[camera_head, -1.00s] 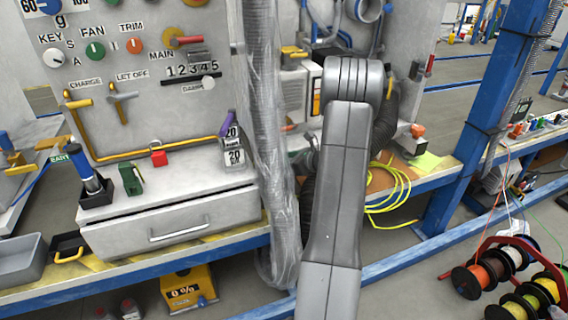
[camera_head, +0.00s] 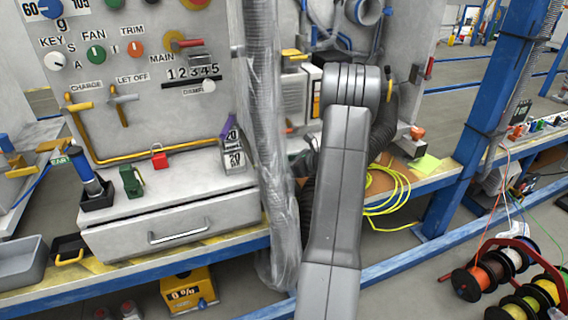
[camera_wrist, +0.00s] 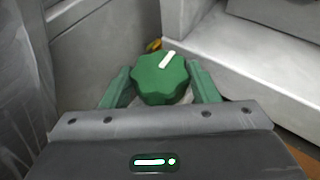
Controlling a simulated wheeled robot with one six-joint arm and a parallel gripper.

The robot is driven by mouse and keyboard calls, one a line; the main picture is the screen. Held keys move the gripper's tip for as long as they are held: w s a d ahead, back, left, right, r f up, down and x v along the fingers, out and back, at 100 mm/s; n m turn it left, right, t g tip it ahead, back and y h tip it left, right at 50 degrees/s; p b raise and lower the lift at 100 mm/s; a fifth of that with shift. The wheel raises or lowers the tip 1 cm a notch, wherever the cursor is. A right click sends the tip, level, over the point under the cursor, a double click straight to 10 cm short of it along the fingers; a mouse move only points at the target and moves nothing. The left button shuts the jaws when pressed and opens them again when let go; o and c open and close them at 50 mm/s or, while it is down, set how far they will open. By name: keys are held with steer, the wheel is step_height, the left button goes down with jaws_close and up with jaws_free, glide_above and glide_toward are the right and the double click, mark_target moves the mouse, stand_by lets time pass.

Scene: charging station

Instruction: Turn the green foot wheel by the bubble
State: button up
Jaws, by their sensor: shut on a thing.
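The green foot wheel (camera_wrist: 161,78) has a lobed rim and a white pointer mark slanting up and to the right. It shows in the wrist view, between the two green fingers of my gripper (camera_wrist: 160,88). The fingers are shut on it, one on each side. In the head view my grey arm hides the gripper and the wheel. I cannot make out a bubble level in either view.
In the wrist view a pale ledge (camera_wrist: 258,75) lies close on the right and a grey wall (camera_wrist: 95,50) on the left. In the head view a plastic-wrapped hose (camera_head: 268,150) hangs left of my arm, and yellow cable (camera_head: 390,190) lies to its right.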

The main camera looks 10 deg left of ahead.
steer(key=n+g+p, duration=0.2)
steer(key=n+g, duration=0.1)
steer(key=shift+w+r, duration=0.1)
steer(key=shift+w, duration=0.2)
steer(key=n+g, duration=0.1)
steer(key=g, duration=0.1)
steer(key=n+g+p, duration=0.1)
steer(key=n+g, duration=0.2)
steer(key=shift+w+n+g+p, duration=0.25)
steer(key=shift+n+g+p, duration=0.05)
steer(key=shift+g, duration=0.1)
steer(key=n+g+h+p, duration=0.1)
steer(key=n+g+p, duration=0.1)
steer(key=shift+w+a+n+g+h, duration=0.1)
steer(key=shift+w+n+g+h, duration=0.05)
steer(key=shift+n+g+h, duration=0.25)
steer(key=shift+n+g+h+p, duration=0.5)
steer(key=shift+n+g+p, duration=0.2)
steer(key=shift+p, duration=0.2)
steer(key=o, duration=0.9)
steer(key=shift+o, duration=0.2)
